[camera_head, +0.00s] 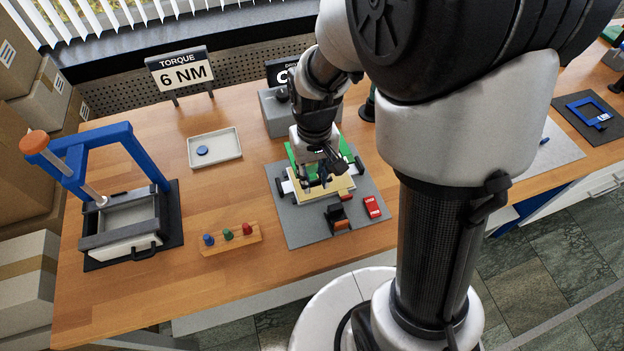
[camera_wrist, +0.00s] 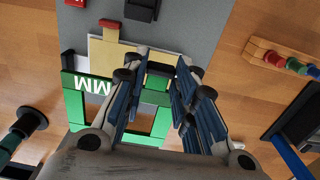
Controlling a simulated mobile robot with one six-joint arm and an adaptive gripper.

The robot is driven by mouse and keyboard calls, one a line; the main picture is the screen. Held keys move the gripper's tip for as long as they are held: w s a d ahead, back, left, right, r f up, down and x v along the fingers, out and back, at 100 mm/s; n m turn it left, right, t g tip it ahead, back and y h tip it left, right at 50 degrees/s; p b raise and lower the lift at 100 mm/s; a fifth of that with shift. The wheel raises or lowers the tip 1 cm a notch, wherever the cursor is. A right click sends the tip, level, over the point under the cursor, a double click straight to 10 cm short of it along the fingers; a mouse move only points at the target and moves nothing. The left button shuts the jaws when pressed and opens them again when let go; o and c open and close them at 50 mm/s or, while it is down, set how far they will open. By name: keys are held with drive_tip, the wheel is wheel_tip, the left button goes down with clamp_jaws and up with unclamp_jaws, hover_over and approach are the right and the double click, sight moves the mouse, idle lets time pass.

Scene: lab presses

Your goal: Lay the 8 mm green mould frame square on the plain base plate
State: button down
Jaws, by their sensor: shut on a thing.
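The green mould frame (camera_wrist: 75,103) shows in the wrist view, with white "MM" lettering on one bar and an open middle. Parts of it also show in the head view (camera_head: 348,146), behind my gripper. My gripper (camera_head: 320,181) is shut on the frame, with its fingers over one bar in the wrist view (camera_wrist: 161,78). The pale yellow base plate (camera_wrist: 110,52) lies on the grey mat, partly hidden by the frame and fingers. The frame overlaps one side of the plate and reaches past it. I cannot tell the exact gap between them.
Dark stops and a red clamp (camera_head: 372,207) stand around the plate on the grey mat (camera_head: 300,228). A wooden rack (camera_head: 230,240) with coloured knobs and a blue press (camera_head: 125,195) are to the left. A grey box (camera_head: 276,115) stands behind.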

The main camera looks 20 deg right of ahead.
drive_tip(key=shift+f+b, duration=0.7)
drive_tip(key=shift+f, duration=1.3)
drive_tip(key=shift+f+b, duration=0.4)
drive_tip(key=shift+f, duration=0.2)
drive_tip(key=c, duration=1.3)
unclamp_jaws()
drive_tip(key=shift+r, duration=0.1)
wheel_tip(320, 180, up, 13)
drive_tip(key=p, duration=0.5)
drive_tip(key=shift+r, duration=0.1)
drive_tip(key=s+r+t, duration=0.4)
drive_tip(key=s+r, duration=0.8)
drive_tip(key=s, duration=0.3)
drive_tip(key=shift+r+t, duration=0.25)
drive_tip(key=shift+t, duration=0.05)
